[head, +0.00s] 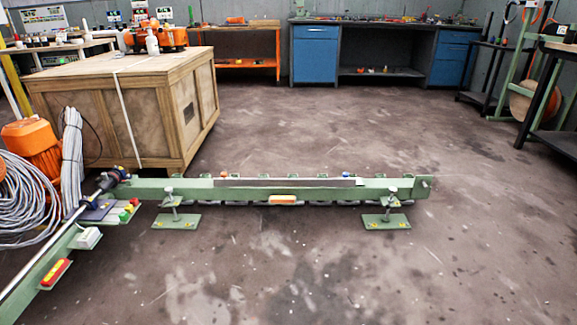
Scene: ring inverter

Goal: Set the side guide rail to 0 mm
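A low green conveyor frame (165,190) runs across the middle of the head view, on feet with green plates. A long, thin grey-brown bar (290,182), seemingly the side guide rail, lies along its near side. A small orange-and-white piece (284,199) is fixed below the bar. Any scale or millimetre reading is too small to make out. Neither of my grippers is in view.
A second green beam (40,268) with an orange-red box (56,274) runs along the left. A wooden crate (135,105), an orange motor (33,148) and coiled grey cable (25,200) are there too. The floor in front and at right is clear.

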